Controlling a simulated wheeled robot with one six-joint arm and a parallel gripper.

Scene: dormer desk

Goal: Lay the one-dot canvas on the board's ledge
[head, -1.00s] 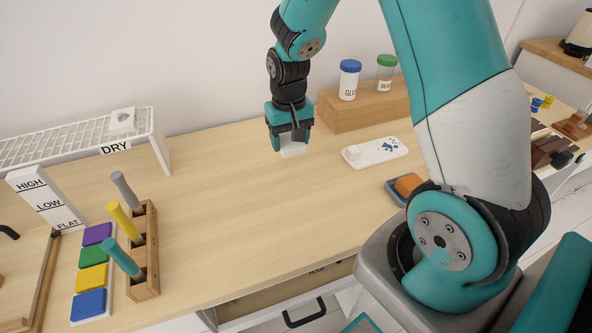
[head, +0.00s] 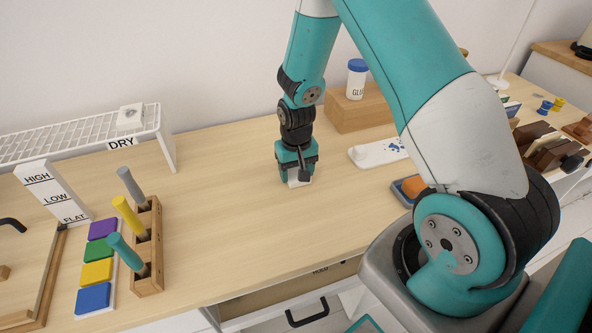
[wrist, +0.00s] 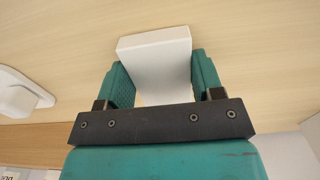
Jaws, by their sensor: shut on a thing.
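My gripper (head: 298,175) is shut on a small white block-like canvas (head: 299,183), low over the bare middle of the desk. In the wrist view the canvas (wrist: 158,55) sits between the two teal fingers, its plain white face showing. No dot shows on it, and I cannot tell whether it touches the desk. A wooden-framed board (head: 48,277) stands at the far left, partly cut off by the picture edge. A white HIGH/LOW/FLAT sign (head: 52,192) is beside it.
A white drying rack (head: 70,140) holds another white piece (head: 130,115). A tool holder (head: 149,250) with upright handles and colored pads (head: 96,272) stand left. A white palette (head: 372,153) and wooden block (head: 360,112) are to the right. The desk's middle is clear.

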